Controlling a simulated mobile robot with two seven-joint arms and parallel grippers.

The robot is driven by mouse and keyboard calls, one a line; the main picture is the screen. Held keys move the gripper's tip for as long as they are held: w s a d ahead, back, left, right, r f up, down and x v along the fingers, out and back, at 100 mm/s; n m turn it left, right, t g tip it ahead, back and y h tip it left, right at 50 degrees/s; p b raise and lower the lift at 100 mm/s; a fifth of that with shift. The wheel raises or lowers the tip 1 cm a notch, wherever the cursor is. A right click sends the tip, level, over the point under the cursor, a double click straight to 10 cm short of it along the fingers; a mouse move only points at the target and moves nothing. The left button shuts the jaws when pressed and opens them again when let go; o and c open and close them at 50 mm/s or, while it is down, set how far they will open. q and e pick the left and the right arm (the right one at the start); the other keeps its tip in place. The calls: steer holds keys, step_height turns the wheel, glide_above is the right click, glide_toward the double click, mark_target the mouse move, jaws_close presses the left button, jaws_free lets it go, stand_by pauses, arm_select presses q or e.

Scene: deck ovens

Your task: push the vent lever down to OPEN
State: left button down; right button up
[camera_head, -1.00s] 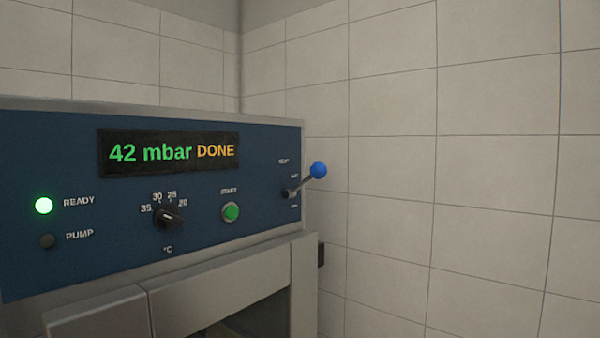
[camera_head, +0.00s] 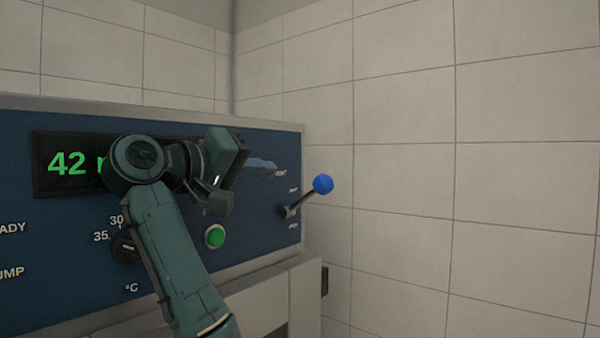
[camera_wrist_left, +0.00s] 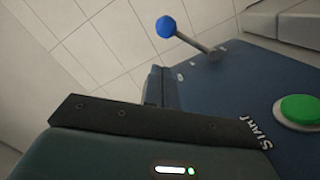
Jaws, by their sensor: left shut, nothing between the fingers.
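The vent lever (camera_head: 305,198) is a metal rod with a blue ball knob (camera_head: 323,184) at the right end of the blue panel. It sticks out to the right and slants upward from its pivot, beside small labels; the lowest label sits under the pivot. My left gripper (camera_head: 268,167) is in front of the panel, left of the knob and slightly higher, shut and empty, not touching the lever. In the left wrist view the blue knob (camera_wrist_left: 166,27) and its rod (camera_wrist_left: 195,42) stand clear beyond the gripper body. My right gripper is not in view.
The green START button (camera_head: 214,236) sits below my left gripper. A dial (camera_head: 126,246) is left of it, and my arm partly covers the display (camera_head: 62,164). A tiled wall (camera_head: 440,150) stands to the right, with free space around the knob.

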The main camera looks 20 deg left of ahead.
arm_select(q)
steer(key=p, duration=0.3)
glide_above(306, 197)
steer(key=s, duration=0.3)
steer(key=shift+w+f, duration=0.15)
steer(key=shift+f, duration=0.3)
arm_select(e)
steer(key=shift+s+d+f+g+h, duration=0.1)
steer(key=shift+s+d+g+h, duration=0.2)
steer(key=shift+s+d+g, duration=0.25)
